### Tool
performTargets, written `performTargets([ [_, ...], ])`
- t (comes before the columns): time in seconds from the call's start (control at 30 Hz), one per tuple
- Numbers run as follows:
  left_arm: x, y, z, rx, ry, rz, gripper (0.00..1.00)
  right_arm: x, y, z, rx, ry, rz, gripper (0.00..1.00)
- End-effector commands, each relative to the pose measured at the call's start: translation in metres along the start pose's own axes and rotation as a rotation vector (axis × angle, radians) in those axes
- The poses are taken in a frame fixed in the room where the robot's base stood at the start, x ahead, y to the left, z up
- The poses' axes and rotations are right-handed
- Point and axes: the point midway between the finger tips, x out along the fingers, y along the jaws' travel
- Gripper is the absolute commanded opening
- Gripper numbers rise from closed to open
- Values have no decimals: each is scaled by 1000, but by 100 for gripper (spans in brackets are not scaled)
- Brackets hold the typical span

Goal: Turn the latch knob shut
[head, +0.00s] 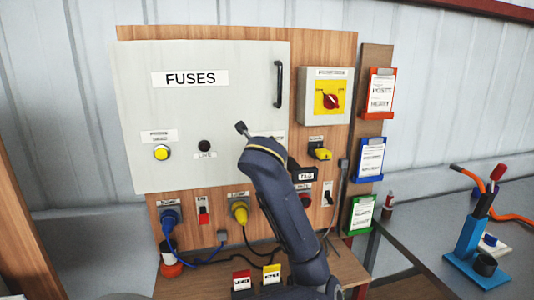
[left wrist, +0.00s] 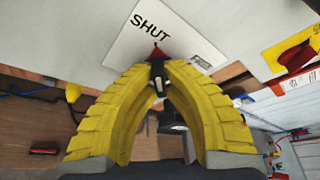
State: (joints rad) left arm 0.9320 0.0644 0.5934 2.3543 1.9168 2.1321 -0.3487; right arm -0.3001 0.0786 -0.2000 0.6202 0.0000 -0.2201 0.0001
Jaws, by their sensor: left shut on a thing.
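The grey fuse cabinet door (head: 215,110) is closed in the head view. In the left wrist view, the latch knob (left wrist: 157,66) is dark with a red pointer, on a white plate (left wrist: 135,48) marked SHUT (left wrist: 150,27) and FREE (left wrist: 202,63). The red pointer is toward the word SHUT. My left gripper (left wrist: 160,78) has its yellow fingertips closed around the knob. In the head view my dark arm hides the knob and the gripper; only part of the plate (head: 274,135) shows behind it. My right gripper is in neither view.
A red rotary switch (head: 331,101) on a yellow plate is right of the door. Below are a blue plug (head: 170,217), a yellow plug (head: 240,212) and cables. Card holders (head: 380,92) hang at the right. A blue tool stand (head: 472,240) is on the right bench.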

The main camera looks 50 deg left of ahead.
Motion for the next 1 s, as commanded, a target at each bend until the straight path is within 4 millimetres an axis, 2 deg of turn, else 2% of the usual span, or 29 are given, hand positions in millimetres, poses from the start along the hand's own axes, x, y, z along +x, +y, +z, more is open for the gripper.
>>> performTargets([
  [0.57, 1, 0, -1, -25, 3, -9, 0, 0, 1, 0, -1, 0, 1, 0],
  [0.6, 1, 0, -1, -25, 3, -9, 13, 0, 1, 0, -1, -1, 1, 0],
  [0.77, 0, 0, -1, -25, 2, -9, 32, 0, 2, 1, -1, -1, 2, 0],
  [1.0, 0, 0, 0, -24, 1, -10, 33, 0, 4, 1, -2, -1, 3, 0],
])
